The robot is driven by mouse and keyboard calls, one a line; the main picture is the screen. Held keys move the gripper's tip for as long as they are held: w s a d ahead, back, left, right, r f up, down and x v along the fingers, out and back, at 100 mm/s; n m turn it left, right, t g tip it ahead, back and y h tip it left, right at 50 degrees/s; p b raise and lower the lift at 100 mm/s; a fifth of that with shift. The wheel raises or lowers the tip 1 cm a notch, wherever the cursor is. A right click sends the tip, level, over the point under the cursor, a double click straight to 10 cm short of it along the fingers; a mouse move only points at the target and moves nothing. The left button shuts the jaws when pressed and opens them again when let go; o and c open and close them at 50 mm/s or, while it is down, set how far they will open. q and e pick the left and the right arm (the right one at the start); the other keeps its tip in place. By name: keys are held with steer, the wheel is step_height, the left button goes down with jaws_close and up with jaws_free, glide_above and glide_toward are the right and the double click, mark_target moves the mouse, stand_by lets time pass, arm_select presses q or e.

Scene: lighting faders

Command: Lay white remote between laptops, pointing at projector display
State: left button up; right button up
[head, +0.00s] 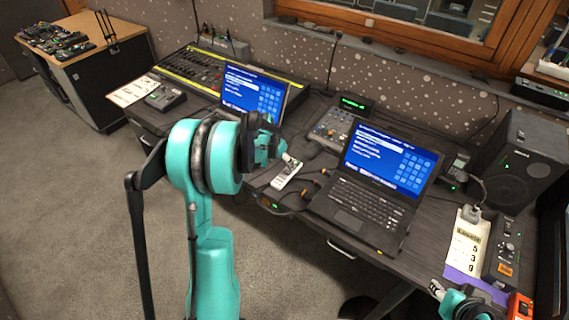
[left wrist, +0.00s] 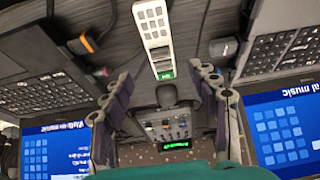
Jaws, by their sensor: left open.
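The white remote (head: 286,174) lies on the dark desk between the left laptop (head: 252,90) and the right laptop (head: 385,160). In the left wrist view the remote (left wrist: 154,36) shows grey buttons and a green end; its long axis runs roughly towards a small box with a green lit display (left wrist: 177,144). That display (head: 354,103) stands at the desk's back in the head view. My left gripper (head: 284,157) is over the remote's far end, fingers apart, one on each side (left wrist: 163,75), apparently not touching it. My right gripper (head: 437,289) is at the lower right; its opening is unclear.
A mixer (head: 330,128) sits between the laptops, behind the remote. Cables (head: 312,185) lie just right of the remote. A lighting console (head: 205,72) is at the back left, and a speaker (head: 520,155) stands at the right. Open carpet lies left of the desk.

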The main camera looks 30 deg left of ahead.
arm_select(q)
steer(key=s+d+r, duration=1)
steer(key=d+r, duration=0.3)
steer(key=s+d+t, duration=0.1)
steer(key=s+d, duration=0.3)
steer(key=s, duration=0.3)
steer(key=s+d+t, duration=0.1)
steer(key=s+d, duration=0.3)
steer(key=s, duration=0.4)
steer(key=shift+d+r+n+t, duration=0.3)
steer(key=shift+d+r+n, duration=0.1)
steer(key=shift+s, duration=0.1)
